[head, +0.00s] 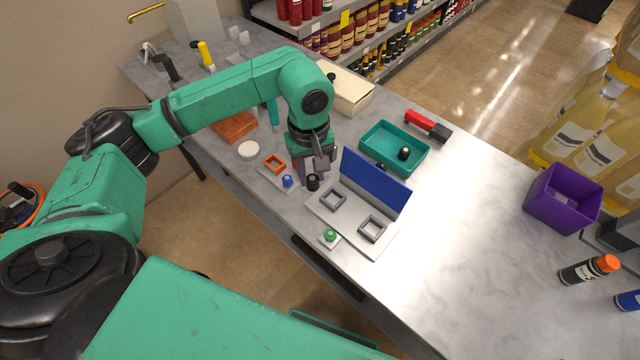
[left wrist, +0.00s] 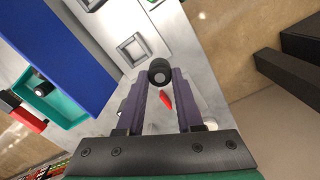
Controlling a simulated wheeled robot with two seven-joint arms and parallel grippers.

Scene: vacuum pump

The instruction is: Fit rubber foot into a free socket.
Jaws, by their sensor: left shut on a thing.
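My left gripper (head: 312,178) is shut on a black rubber foot (head: 313,184), held near the left end of the white plate (head: 347,222). In the left wrist view the rubber foot (left wrist: 159,71) sits between the fingertips (left wrist: 161,75). Two grey square sockets stand on the plate, a left one (head: 333,199) and a right one (head: 372,229); both look empty. One grey socket (left wrist: 131,48) shows ahead of the foot in the left wrist view, apart from it. Another black foot (head: 404,153) stands in the teal tray (head: 376,135). My right gripper is not visible.
A blue upright panel (head: 374,184) stands along the plate's back edge. An orange square frame (head: 275,163), a blue knob (head: 287,181) and a green knob (head: 330,235) are close by. A red and black tool (head: 428,126) lies behind the tray.

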